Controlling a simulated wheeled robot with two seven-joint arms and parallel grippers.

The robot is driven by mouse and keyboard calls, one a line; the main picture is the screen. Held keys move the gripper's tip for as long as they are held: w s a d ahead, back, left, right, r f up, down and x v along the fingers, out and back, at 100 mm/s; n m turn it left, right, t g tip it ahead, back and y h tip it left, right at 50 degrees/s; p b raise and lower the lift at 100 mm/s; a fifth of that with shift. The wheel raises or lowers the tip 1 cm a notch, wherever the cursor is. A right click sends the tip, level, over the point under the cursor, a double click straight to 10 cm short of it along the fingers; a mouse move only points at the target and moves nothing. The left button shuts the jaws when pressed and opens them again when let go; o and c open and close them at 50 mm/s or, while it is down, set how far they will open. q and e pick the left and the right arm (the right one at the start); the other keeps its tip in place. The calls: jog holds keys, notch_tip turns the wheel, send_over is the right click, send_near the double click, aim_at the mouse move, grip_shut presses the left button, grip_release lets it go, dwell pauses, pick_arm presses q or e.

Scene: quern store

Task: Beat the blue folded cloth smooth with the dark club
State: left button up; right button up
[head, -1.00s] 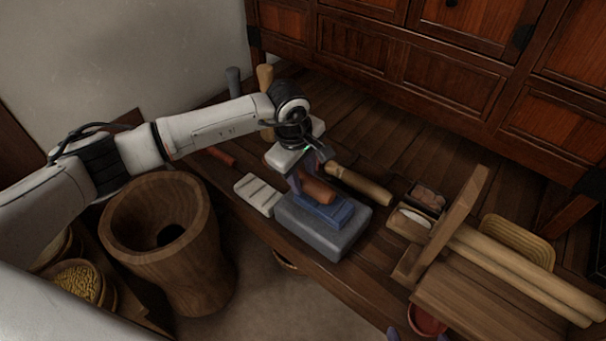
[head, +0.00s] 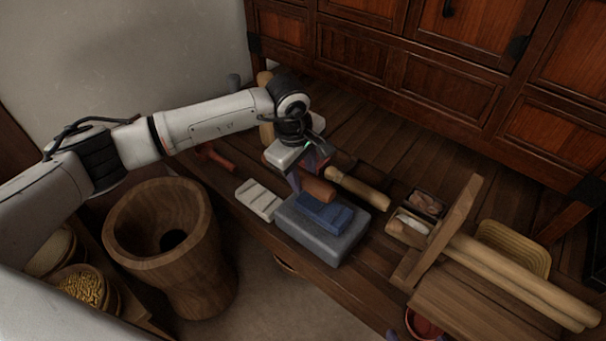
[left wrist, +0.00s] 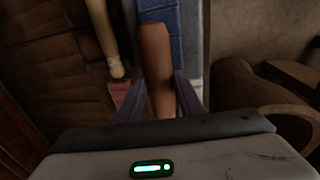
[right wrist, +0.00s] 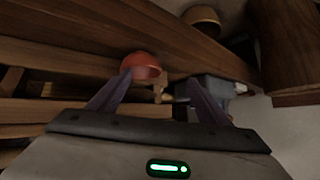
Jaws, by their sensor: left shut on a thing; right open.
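The blue folded cloth (head: 325,212) lies on a grey stone block (head: 318,240), with raised ridges across its top. My left gripper (head: 308,178) is shut on a reddish-brown club (head: 319,190), whose free end points toward the right in the head view. The club is over or just behind the cloth's back edge; whether it touches I cannot tell. In the left wrist view the club (left wrist: 155,60) runs between the fingers, with the cloth (left wrist: 175,50) to its right. My right gripper (right wrist: 160,82) is open and empty, with a red bowl (right wrist: 142,65) beyond its fingertips.
A pale wooden club (head: 358,188) lies behind the block and a pale ridged slab (head: 259,200) lies left of it. A large wooden mortar (head: 140,225) stands at the left. A wooden frame with rollers (head: 520,275) fills the right. A cabinet stands behind.

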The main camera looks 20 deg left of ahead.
aim_at(320, 181)
pick_arm(q)
notch_tip(320, 181, up, 2)
jog(key=shift+r+p, duration=0.1)
jog(key=shift+p, duration=0.6)
jog(key=d, duration=0.1)
jog(key=d+r+m, duration=0.1)
jog(key=d+m+p, duration=0.1)
jog(key=shift+s+d+r+h, duration=0.2)
jog(key=shift+s+d+h, duration=0.1)
jog(key=shift+s, duration=0.05)
jog(key=shift+s+d+m, duration=0.15)
jog(key=shift+d+m, duration=0.15)
jog(key=shift+m, duration=0.4)
jog(key=shift+s+b+x, duration=0.15)
jog(key=shift+b+x, duration=0.25)
jog(key=shift+x, duration=0.25)
jog(key=shift+s+b+x, duration=0.1)
jog(key=shift+b+x, duration=0.25)
jog(key=shift+x, duration=0.3)
jog(key=shift+a+f, duration=0.1)
jog(key=shift+f, duration=0.2)
jog(key=shift+f, duration=0.1)
